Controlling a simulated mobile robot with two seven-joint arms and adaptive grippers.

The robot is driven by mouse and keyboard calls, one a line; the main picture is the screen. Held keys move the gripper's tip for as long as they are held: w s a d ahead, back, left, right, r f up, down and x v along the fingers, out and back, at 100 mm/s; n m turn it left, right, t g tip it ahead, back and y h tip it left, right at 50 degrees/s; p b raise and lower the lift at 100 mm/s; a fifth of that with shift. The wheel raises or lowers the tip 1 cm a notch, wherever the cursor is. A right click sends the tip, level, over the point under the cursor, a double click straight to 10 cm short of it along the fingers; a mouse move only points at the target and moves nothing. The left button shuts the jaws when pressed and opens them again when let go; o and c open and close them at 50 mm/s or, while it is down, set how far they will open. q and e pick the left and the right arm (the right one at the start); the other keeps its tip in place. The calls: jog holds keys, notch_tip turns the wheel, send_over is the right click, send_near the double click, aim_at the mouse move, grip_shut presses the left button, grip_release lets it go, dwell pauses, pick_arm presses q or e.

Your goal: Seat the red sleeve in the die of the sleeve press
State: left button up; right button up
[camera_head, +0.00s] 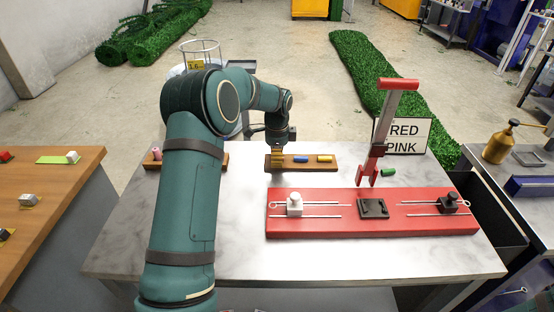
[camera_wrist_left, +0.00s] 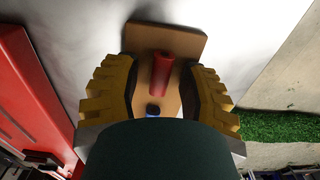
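The red sleeve (camera_wrist_left: 163,72) lies on a wooden board (camera_wrist_left: 145,35) in the left wrist view. My left gripper (camera_wrist_left: 161,80) is open, with its yellow fingers on either side of the red sleeve and a gap visible on both sides. In the head view my left gripper (camera_head: 277,157) is over the left end of that board and hides the red sleeve. The sleeve press has a red base (camera_head: 330,228), a dark die (camera_head: 373,208) and a raised lever with a red handle (camera_head: 398,84). My right gripper is not in view.
A blue sleeve (camera_head: 300,159) and a yellow sleeve (camera_head: 324,159) lie on the same board. A green sleeve (camera_head: 388,172) is behind the press. A pink sleeve (camera_head: 157,153) is on another board at left. A "RED PINK" sign (camera_head: 412,134) stands behind the lever.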

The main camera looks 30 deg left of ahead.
pick_arm(q)
grip_shut()
jog(key=shift+r, duration=0.1)
